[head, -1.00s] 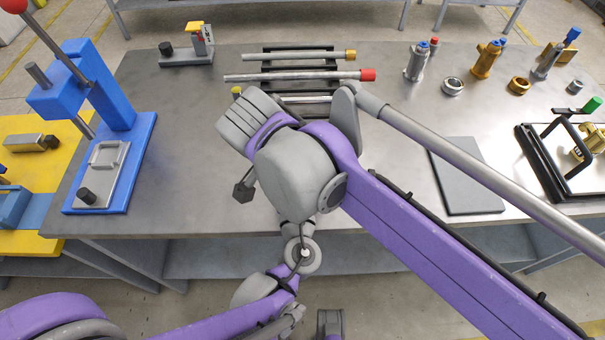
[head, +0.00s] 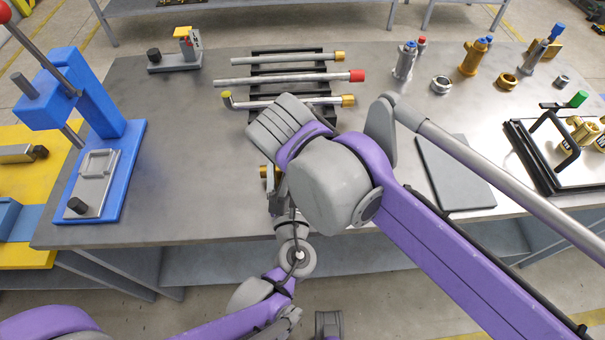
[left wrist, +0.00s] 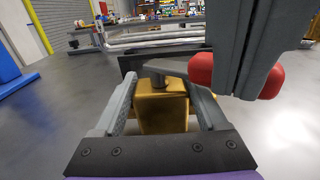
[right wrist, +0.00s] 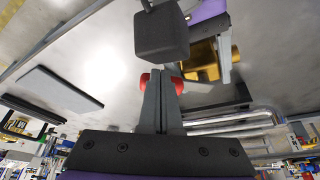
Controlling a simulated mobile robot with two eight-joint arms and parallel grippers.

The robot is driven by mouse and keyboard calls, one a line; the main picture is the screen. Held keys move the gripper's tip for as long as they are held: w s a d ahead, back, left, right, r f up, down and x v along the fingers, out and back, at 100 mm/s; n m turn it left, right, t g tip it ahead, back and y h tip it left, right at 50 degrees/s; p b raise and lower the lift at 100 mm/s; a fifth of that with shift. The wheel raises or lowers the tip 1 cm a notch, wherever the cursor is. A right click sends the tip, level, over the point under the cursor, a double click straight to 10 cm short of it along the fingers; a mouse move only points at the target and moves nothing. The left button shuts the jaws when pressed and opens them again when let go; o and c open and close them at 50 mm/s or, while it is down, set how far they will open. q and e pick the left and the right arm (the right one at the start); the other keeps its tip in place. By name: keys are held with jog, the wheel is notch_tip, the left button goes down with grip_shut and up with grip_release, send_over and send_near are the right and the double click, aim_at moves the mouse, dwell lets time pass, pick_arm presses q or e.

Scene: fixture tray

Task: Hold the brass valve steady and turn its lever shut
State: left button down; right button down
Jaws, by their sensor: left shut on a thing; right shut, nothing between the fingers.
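The brass valve (left wrist: 163,105) sits between the fingers of my left gripper (left wrist: 163,108), which is shut on its body. Its grey lever (left wrist: 172,67) runs to the right from the stem and ends in a red grip (left wrist: 201,70). My right gripper (right wrist: 160,85) is shut and empty, its fingers crossing in front of the red grip (right wrist: 146,80); red shows on both sides of them. I cannot tell whether they touch it. The valve shows at upper right in the right wrist view (right wrist: 203,58). In the head view my right arm hides most of the valve (head: 264,172).
A black rack (head: 262,70) with several rods lies behind the arms. A grey plate (head: 455,180) lies to the right, beside a black-framed tray (head: 530,155). Small fittings stand at the back right. A blue press (head: 100,120) stands at left.

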jog(key=shift+w+d+n+y, duration=0.3)
jog(key=shift+w+d+n, duration=0.7)
jog(key=shift+w+d, duration=0.25)
jog(key=shift+a, duration=0.15)
jog(key=shift+s+a, duration=0.2)
jog(key=shift+a, duration=0.5)
